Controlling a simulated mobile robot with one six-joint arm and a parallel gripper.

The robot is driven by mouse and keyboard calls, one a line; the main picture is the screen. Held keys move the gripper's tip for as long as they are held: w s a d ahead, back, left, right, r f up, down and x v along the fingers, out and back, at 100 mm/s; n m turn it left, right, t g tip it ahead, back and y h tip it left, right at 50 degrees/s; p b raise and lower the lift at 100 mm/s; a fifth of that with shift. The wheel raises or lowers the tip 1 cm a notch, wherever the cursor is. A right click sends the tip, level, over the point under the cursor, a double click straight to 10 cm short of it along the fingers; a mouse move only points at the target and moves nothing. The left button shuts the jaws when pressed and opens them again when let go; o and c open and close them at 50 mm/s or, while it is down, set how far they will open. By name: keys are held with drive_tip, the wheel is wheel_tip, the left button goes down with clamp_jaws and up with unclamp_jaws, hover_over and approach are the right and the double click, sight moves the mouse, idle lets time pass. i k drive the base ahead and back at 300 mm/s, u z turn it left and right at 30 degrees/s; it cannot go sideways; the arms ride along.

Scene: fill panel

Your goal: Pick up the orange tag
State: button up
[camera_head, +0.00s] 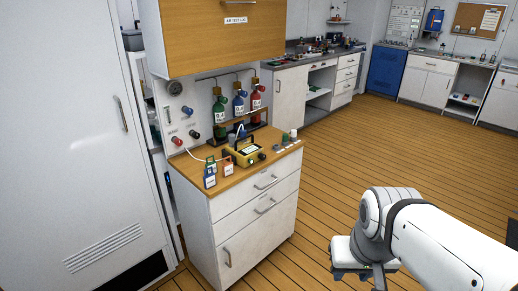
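A small orange tag (228,168) with a pale label stands on the wooden top of the white cabinet, near its front left. A blue tag (210,178) stands just left of it. A yellow device (244,153) with a handle sits to its right. My gripper (352,272) is at the lower right, well away from the tag, over the floor in front of the cabinet. Its fingers are too small and turned away to tell whether they are open or shut.
Green, blue and red bottles (239,103) stand in a rack behind the worktop (262,169), beneath a wooden overhead cabinet (215,37). A valve panel (181,122) is at the back left. A tall white door (75,130) flanks the left. The plank floor (400,145) is clear to the right.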

sight(228, 168)
drive_tip(key=u, duration=0.05)
drive_tip(key=i, duration=1)
drive_tip(key=z, duration=0.05)
